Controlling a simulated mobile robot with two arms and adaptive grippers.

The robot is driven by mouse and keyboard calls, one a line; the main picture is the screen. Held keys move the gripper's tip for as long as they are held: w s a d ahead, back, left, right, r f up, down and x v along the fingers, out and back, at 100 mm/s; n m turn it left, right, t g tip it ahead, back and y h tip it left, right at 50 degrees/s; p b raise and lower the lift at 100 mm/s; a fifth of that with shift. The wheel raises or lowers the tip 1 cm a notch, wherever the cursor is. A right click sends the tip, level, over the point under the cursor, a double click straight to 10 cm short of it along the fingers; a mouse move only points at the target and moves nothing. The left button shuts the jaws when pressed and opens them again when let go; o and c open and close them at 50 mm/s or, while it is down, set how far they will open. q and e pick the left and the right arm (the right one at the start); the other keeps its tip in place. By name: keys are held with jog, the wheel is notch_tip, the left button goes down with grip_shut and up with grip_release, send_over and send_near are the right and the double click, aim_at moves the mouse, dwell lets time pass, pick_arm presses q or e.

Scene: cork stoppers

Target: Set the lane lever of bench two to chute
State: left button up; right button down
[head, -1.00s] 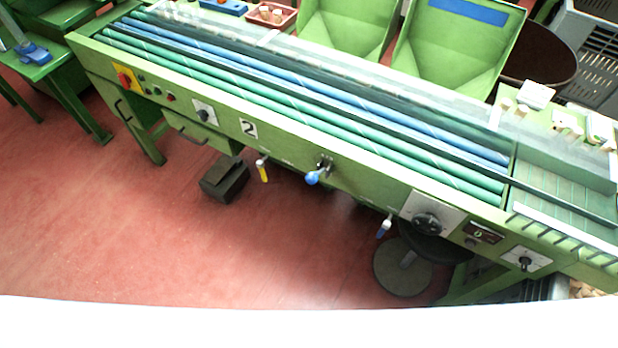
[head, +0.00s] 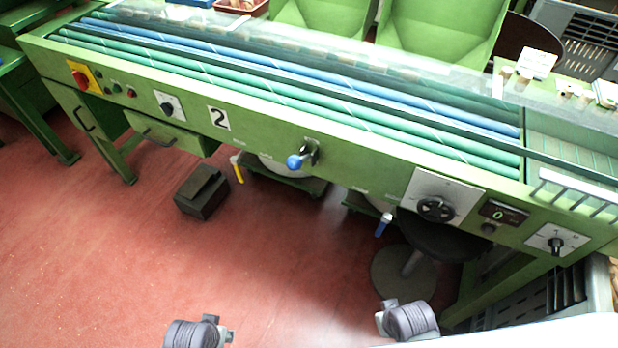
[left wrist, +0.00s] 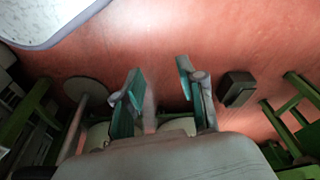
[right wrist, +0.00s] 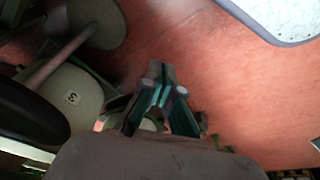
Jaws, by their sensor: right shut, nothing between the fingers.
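Bench two is the green bench (head: 262,139) with a "2" plate on its front, seen in the head view. A lever with a blue knob (head: 296,161) sticks out from a dark slot in the middle of that front. Its end markings are too small to read, so I cannot tell its setting. My left gripper (left wrist: 161,76) is open and empty in the left wrist view. My right gripper (right wrist: 160,78) is shut and empty in the right wrist view. Neither gripper touches the lever. The head view shows only parts of my arms at the bottom edge.
A yellow handle (head: 238,169) and a blue-and-white handle (head: 383,224) hang under the bench front. A black dial (head: 435,209) and a small switch (head: 556,245) sit to the right. A dark box (head: 202,191) and a stool (head: 446,238) stand below. Red floor is clear in front.

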jog(key=w+a+r+t+b, duration=0.1)
jog(key=w+r+t+b, duration=0.1)
jog(key=w+r+b, duration=0.3)
jog(key=m+t+y+b, duration=0.3)
jog(key=m+t+y, duration=0.7)
jog(key=t, duration=0.4)
send_near(300, 159)
jog(key=w+d+r+h, duration=0.1)
jog(key=w+d+r, duration=0.1)
jog(key=d, duration=0.2)
pick_arm(q)
jog(key=s+f, duration=0.3)
jog(key=f, duration=0.9)
jog(key=s+a+f, duration=0.1)
jog(key=s+f, duration=0.3)
jog(key=f, duration=0.7)
jog(key=shift+f+g, duration=0.4)
pick_arm(e)
jog(key=shift+d+f+m, duration=0.15)
jog(key=shift+f+m, duration=0.05)
jog(key=shift+m, duration=0.1)
jog(key=x, duration=1)
jog(key=s+a, duration=0.1)
jog(key=s+a+f, duration=0.1)
jog(key=shift+s+a+f, duration=0.2)
jog(key=shift+a+f, duration=0.1)
jog(key=shift+a, duration=0.05)
